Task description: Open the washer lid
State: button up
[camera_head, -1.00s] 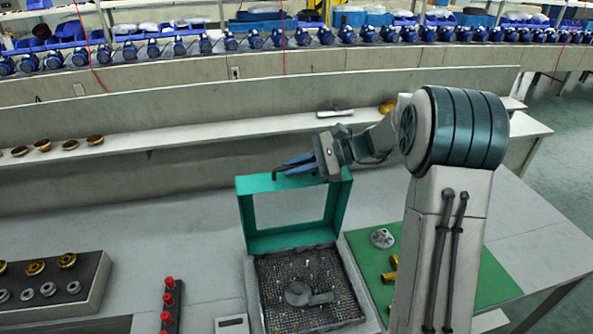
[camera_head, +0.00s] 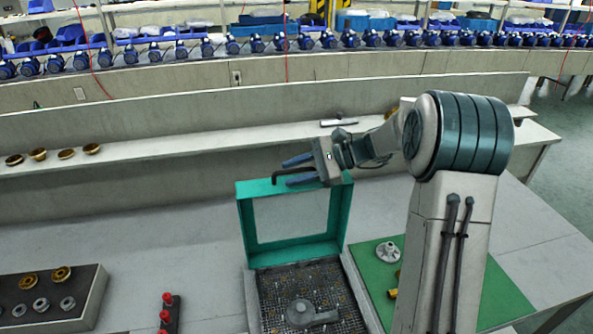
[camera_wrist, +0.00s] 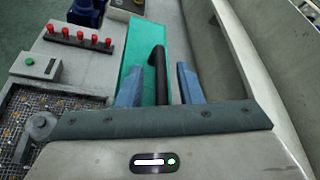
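The washer lid (camera_head: 341,210) is a green frame with a clear pane, standing raised at the back of the washer (camera_head: 252,300). Its dark bar handle (camera_head: 290,173) sticks out from the upper edge. My gripper (camera_head: 300,170) is at that upper edge with its blue fingers apart. In the wrist view the handle (camera_wrist: 159,72) lies between the fingertips of my gripper (camera_wrist: 158,82), with a gap on each side. The green lid (camera_wrist: 133,50) shows behind it. The mesh washer basket below holds a grey part (camera_head: 305,313).
A green mat (camera_head: 372,270) with a grey flanged part (camera_head: 387,252) lies right of the washer. A rack of red-topped pieces (camera_head: 166,315) and a dark block with rings (camera_head: 90,308) stand left. A long ledge (camera_head: 200,148) runs behind the lid.

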jog(key=b+v, duration=0.2)
jog(key=v, duration=1.1)
jog(key=shift+d+r+b, duration=0.2)
jog(key=shift+d+b, duration=0.1)
jog(key=shift+d, duration=0.05)
jog(key=s+a+f+n+h, duration=0.1)
jog(key=s+a+n+h, duration=0.2)
jog(key=s, duration=0.4)
jog(key=s+a+f+n+h, duration=0.2)
jog(key=s+a+h, duration=0.2)
jog(key=s, duration=0.2)
jog(key=s+d+f+n+t+h, duration=0.1)
jog(key=s+f+n+h, duration=0.1)
jog(key=s, duration=0.5)
jog(key=s+d+f+n+t+h, duration=0.1)
jog(key=s+d+f+n+h, duration=0.1)
jog(key=s+n+h, duration=0.3)
jog(key=shift+s+d+f+n+t, duration=0.35)
jog(key=shift+s+n, duration=0.25)
jog(key=shift+s, duration=0.4)
